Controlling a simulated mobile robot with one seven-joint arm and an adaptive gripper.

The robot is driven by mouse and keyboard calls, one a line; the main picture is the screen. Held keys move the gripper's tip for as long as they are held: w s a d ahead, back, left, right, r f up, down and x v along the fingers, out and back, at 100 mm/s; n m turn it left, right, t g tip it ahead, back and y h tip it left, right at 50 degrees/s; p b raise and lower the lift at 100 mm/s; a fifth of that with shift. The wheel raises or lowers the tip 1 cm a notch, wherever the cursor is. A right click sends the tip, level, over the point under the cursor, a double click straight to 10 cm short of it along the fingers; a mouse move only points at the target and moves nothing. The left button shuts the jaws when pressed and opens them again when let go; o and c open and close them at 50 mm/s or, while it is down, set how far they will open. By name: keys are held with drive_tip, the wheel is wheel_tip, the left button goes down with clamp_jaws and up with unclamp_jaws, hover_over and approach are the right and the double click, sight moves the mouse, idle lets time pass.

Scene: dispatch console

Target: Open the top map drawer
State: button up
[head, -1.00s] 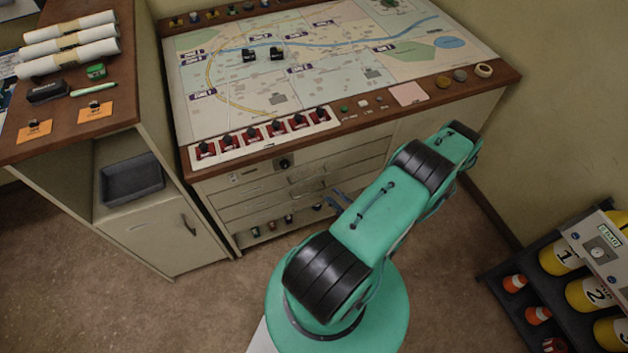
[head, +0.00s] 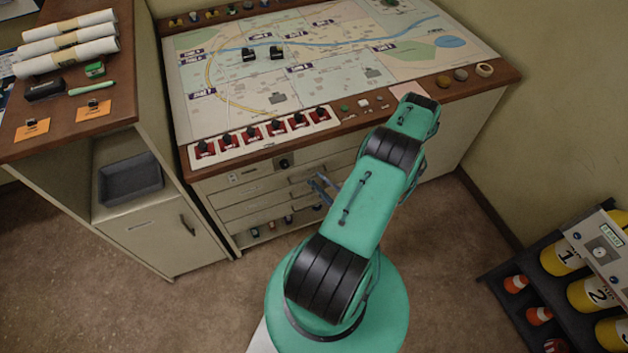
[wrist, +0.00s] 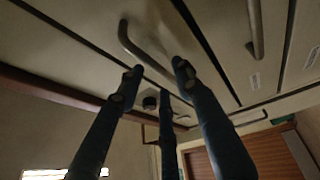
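The top map drawer (head: 250,192) is a cream front below the strip with a dark dial (head: 284,162). It looks shut. Its bar handle (wrist: 140,45) runs slantwise in the wrist view, just beyond my fingertips. My gripper (wrist: 157,72) is open, with dark fingers spread apart and nothing between them. In the head view my gripper (head: 322,188) is in front of the drawers, small and partly hidden by my arm. I cannot tell whether a finger touches the handle. A second handle (wrist: 256,30) belongs to a lower drawer.
The console's brown edge (head: 240,163) overhangs the drawers, with red switches (head: 252,134) above. A cream cabinet (head: 160,235) stands left. A rack of yellow cylinders (head: 560,258) stands at lower right. The floor (head: 215,300) in front is clear.

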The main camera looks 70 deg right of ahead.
drive_tip(key=shift+x, duration=1.05)
clamp_jaws()
